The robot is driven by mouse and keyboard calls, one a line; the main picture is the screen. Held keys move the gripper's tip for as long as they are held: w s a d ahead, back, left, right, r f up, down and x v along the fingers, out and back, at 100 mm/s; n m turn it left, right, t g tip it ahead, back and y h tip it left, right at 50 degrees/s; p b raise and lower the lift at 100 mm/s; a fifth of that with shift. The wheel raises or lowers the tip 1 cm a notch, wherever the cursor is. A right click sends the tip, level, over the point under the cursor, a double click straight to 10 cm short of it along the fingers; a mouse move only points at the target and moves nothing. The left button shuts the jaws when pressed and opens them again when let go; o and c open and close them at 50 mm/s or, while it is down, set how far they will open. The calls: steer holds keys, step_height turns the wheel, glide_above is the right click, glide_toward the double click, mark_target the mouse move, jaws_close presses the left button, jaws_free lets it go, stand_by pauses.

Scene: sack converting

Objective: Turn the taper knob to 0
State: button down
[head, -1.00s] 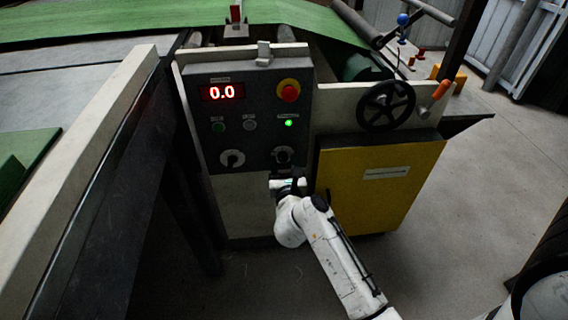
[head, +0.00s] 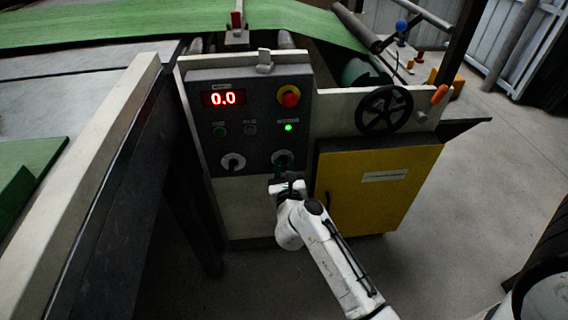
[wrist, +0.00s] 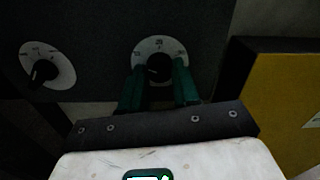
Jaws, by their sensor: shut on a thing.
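The control panel (head: 204,145) carries two dark knobs on pale round dials, side by side. My gripper (head: 283,171) is at the right knob (head: 282,157). In the wrist view its two green fingers (wrist: 159,85) stand on either side of that black knob (wrist: 158,68), shut on it. Part of its dial (wrist: 160,46) shows above the fingers; its lower part is hidden. Where its pointer stands I cannot tell. The left knob (head: 233,162) is free, and its pointer is tilted in the wrist view (wrist: 42,72). The labels are too small to read.
A red display (head: 223,98) reads 0.0. A red stop button (head: 289,96) on yellow and a lit green lamp (head: 288,128) sit above the knobs. A yellow cabinet (head: 375,190) and black handwheel (head: 384,110) stand to the right. A pale rail (head: 90,180) runs along the left.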

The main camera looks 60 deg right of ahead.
steer(key=n+p, duration=0.5)
steer(key=shift+r, duration=0.25)
steer(key=shift+f+n+p, duration=0.15)
steer(key=shift+n+p, duration=1.45)
steer(key=shift+n, duration=0.9)
steer(key=c, duration=0.8)
jaws_free()
steer(key=p+v, duration=0.1)
steer(key=v, duration=0.9)
steer(key=shift+s+a, duration=0.3)
steer(key=shift+n, duration=0.3)
